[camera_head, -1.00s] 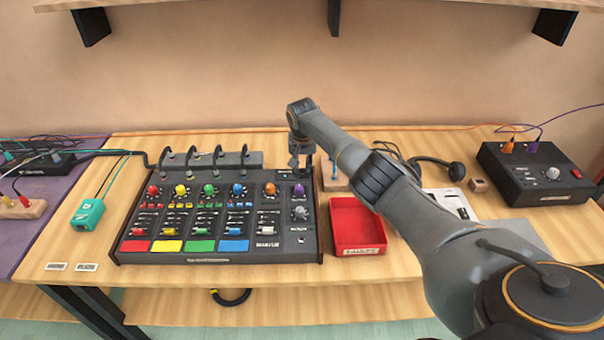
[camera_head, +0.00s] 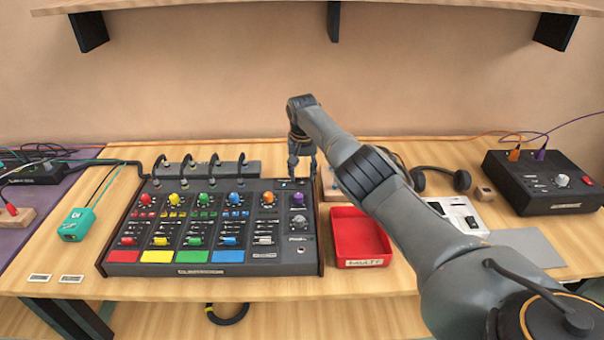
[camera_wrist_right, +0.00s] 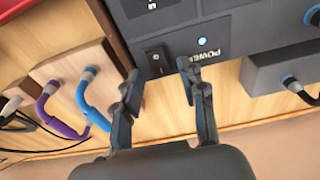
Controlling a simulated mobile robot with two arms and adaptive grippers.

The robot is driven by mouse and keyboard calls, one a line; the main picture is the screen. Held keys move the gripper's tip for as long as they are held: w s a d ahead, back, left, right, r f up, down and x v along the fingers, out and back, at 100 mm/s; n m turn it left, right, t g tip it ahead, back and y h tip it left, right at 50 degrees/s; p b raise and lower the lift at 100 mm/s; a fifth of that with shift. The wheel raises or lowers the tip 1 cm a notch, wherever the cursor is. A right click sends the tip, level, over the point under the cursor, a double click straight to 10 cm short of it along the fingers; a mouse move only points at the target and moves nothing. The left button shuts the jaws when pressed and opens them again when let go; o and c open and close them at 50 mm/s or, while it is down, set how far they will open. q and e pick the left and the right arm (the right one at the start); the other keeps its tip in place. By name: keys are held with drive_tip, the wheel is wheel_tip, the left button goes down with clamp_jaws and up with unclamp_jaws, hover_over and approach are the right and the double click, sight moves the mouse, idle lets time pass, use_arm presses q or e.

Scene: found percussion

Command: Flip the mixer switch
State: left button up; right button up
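The mixer (camera_head: 312,262) is a black console with coloured knobs, sliders and red, yellow, green and blue pads, flat on the wooden table. Its black power switch (camera_wrist_right: 155,58) shows in the right wrist view beside the "POWER" label and a lit blue-white light (camera_wrist_right: 202,41). My right gripper (camera_head: 302,178) is over the mixer's back right corner. In the right wrist view the right gripper (camera_wrist_right: 160,74) is open and empty, with its two fingertips apart on either side of the switch area. Contact cannot be told. My left gripper is out of view.
A red tray (camera_head: 362,262) stands right of the mixer. A grey cable box (camera_head: 235,168) is behind it. A teal box (camera_head: 77,224) is at left, a black device (camera_head: 545,182) at right. Headphones (camera_head: 440,176) lie behind my right arm. A shelf (camera_head: 200,8) hangs above.

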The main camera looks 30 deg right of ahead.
sight(302, 183)
drive_tip(key=shift+a, duration=0.1)
wheel_tip(302, 183, up, 12)
drive_tip(key=s, duration=0.1)
drive_tip(key=shift+s+a, duration=0.25)
drive_tip(key=shift+a, duration=0.1)
drive_tip(key=shift+f, duration=0.15)
idle(0.4)
